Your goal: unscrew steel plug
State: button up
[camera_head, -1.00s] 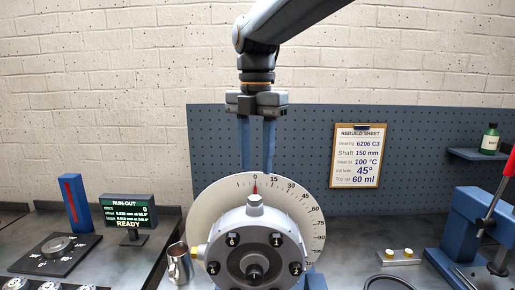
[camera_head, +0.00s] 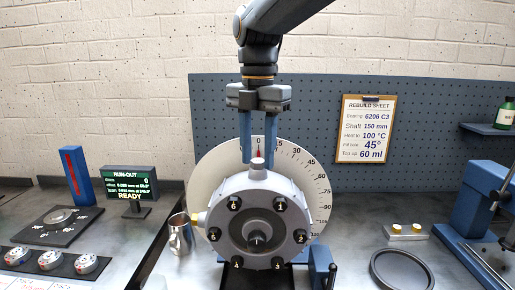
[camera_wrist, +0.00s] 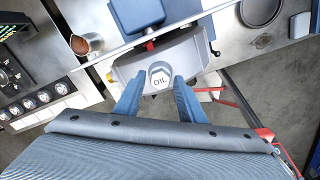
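The steel plug (camera_head: 257,164) stands upright on top of the grey round rotor housing (camera_head: 230,218). In the wrist view the plug (camera_wrist: 160,78) is a hexagonal cap marked OIL. My gripper (camera_head: 258,160) points straight down over it, with its blue fingers open on either side of the plug's top. In the wrist view the fingers are spread apart just short of the plug, with a gap between them. I cannot tell whether either finger touches the plug.
A white degree dial (camera_head: 312,185) stands behind the housing. A metal jug (camera_head: 180,235) is at its left, and a yellow fitting (camera_head: 195,219) sticks out there. A dark ring (camera_head: 402,271) and a blue press (camera_head: 485,215) are at the right.

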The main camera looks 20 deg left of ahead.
jog(key=shift+c, duration=0.4)
jog(key=c, duration=0.8)
jog(key=n, duration=0.3)
jog(key=shift+r+n+p, duration=0.1)
jog(key=shift+n+p, duration=0.2)
jog(key=shift+p, duration=0.05)
jog(key=shift+n, duration=0.8)
jog(key=shift+n, duration=1.1)
